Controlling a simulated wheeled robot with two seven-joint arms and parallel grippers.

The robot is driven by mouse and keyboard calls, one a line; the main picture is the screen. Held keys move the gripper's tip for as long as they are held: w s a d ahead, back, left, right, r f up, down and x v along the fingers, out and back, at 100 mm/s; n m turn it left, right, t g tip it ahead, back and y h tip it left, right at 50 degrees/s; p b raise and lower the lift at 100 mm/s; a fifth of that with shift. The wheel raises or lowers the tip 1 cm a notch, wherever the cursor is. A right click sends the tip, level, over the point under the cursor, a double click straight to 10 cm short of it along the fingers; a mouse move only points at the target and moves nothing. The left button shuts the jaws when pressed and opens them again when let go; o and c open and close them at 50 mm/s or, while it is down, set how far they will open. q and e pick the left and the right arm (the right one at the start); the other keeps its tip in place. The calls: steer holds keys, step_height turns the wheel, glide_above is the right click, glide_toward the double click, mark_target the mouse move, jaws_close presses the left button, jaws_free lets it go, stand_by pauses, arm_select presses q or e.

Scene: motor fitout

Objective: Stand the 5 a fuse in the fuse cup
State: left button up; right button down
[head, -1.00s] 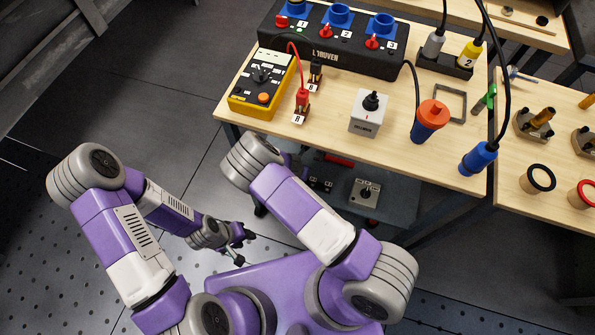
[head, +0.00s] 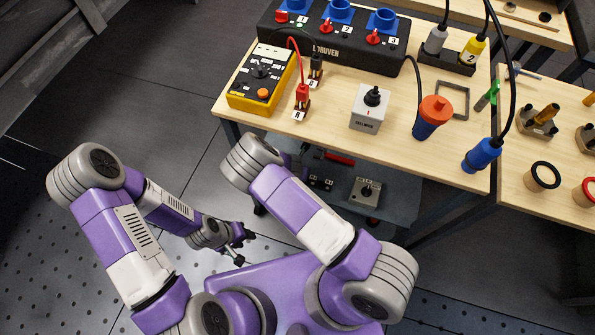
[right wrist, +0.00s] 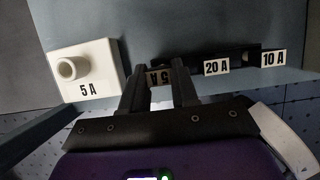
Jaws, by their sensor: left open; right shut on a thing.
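The fuse cup (right wrist: 72,68) is a round white ring on a white block labelled 5 A, at the left in the right wrist view. My right gripper (right wrist: 160,70) is shut, to the right of the cup and apart from it. A tilted 5 A label (right wrist: 160,77) shows between its fingers. The held 5 A fuse is mostly hidden by the fingers, and its lean cannot be told. In the head view my left gripper (head: 240,242) is open and empty, low over the floor. My right gripper is hidden there.
Dark pieces labelled 20 A (right wrist: 216,67) and 10 A (right wrist: 273,58) stand right of my right gripper. The workbench (head: 315,115) above holds a yellow meter (head: 262,80), a grey knob box (head: 369,108) and an orange-topped plug (head: 432,117).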

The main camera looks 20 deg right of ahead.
steer(key=shift+f, duration=0.5)
steer(key=c, duration=0.8)
jaws_free()
steer(key=p+v, duration=0.2)
steer(key=v, duration=0.5)
steer(key=shift+r+p, duration=0.3)
steer(key=shift+p, duration=0.05)
steer(key=shift+s, duration=0.1)
